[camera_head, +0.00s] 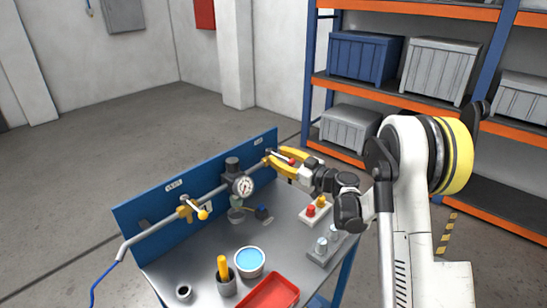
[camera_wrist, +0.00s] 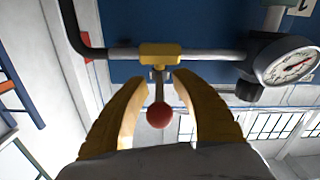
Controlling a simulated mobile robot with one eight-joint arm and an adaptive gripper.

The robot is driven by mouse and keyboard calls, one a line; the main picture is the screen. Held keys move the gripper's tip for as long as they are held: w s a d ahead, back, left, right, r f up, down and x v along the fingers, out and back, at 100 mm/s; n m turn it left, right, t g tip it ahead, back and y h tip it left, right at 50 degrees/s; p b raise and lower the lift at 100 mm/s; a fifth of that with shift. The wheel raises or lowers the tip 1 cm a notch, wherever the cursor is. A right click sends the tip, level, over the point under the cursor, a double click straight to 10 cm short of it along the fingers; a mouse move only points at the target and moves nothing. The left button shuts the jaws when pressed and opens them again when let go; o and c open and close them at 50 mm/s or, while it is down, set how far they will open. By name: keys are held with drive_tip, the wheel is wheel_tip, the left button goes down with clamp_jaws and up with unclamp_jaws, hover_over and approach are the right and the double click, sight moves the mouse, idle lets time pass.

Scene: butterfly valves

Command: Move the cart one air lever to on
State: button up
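A cart (camera_head: 215,287) carries a blue back panel (camera_head: 150,210) with a grey pipe along it. At the pipe's right end a valve with a red-knobbed lever (camera_head: 291,161) sticks out from the panel. My gripper (camera_head: 281,160) is there with its yellow fingers apart. In the wrist view the red knob (camera_wrist: 159,116) lies between my open fingers (camera_wrist: 160,80), with a gap on each side. Its stem runs to a yellow valve body (camera_wrist: 160,55) on the pipe. A second valve with a yellow-knobbed lever (camera_head: 202,214) is on the pipe's left. The small labels are unreadable.
A gauge (camera_head: 243,186) sits on the pipe between the valves. The cart top holds a red tray (camera_head: 272,294), a blue-filled bowl (camera_head: 249,261), cups and a red-and-yellow button box (camera_head: 316,211). Shelves with crates (camera_head: 365,55) stand behind. The floor at left is clear.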

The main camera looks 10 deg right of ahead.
drive_tip(key=shift+x, duration=1.1)
drive_tip(key=shift+c, duration=0.4)
clamp_jaws()
